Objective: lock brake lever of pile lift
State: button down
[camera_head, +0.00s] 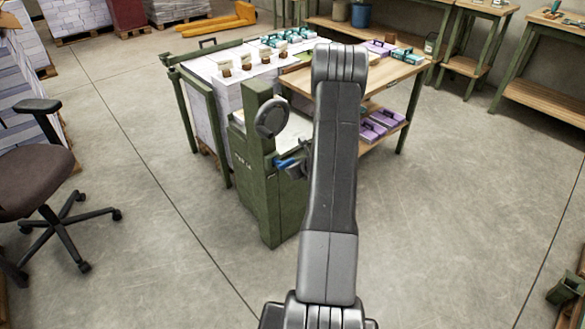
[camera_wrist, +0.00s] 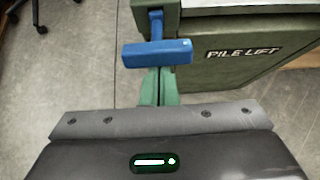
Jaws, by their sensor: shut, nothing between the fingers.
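The pile lift (camera_head: 268,200) is a green cabinet-like machine in the middle of the head view. In the wrist view its green side (camera_wrist: 240,62) carries the words PILE LIFT. The blue brake lever (camera_wrist: 157,53) has a stem coming from the machine's corner and a wide bar handle. It shows small and partly covered in the head view (camera_head: 284,163). My gripper (camera_wrist: 160,70) is shut and empty, its green fingers at the lower edge of the blue handle in the wrist view. I cannot tell whether they touch it. My arm hides part of the machine.
A paper pile (camera_head: 205,70) with small boxes and bottles on top stands behind the lift. A wooden table (camera_head: 385,75) adjoins it at the right. An office chair (camera_head: 35,180) stands at the left.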

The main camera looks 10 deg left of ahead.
jog(key=shift+w+a+r, duration=0.1)
jog(key=shift+w+r, duration=0.15)
jog(key=shift+r, duration=0.15)
jog(key=shift+f, duration=0.1)
notch_tip(320, 180, down, 5)
jog(key=s+d+b, duration=0.1)
jog(key=d+b, duration=0.1)
jog(key=b, duration=0.2)
jog(key=a+r+p+v, duration=0.1)
jog(key=v, duration=0.9)
jog(key=shift+r, duration=0.2)
jog(key=w+a+f+t+y+b, duration=0.2)
jog(key=a+f+y+b, duration=0.1)
jog(key=f+b, duration=0.2)
jog(key=w+a+f+t+y+b, duration=0.2)
jog(key=w+a+f+b, duration=0.1)
jog(key=f+b, duration=0.3)
jog(key=shift+w+a+f+y+b, duration=0.35)
jog(key=shift+a+b, duration=0.2)
jog(key=shift+b, duration=0.55)
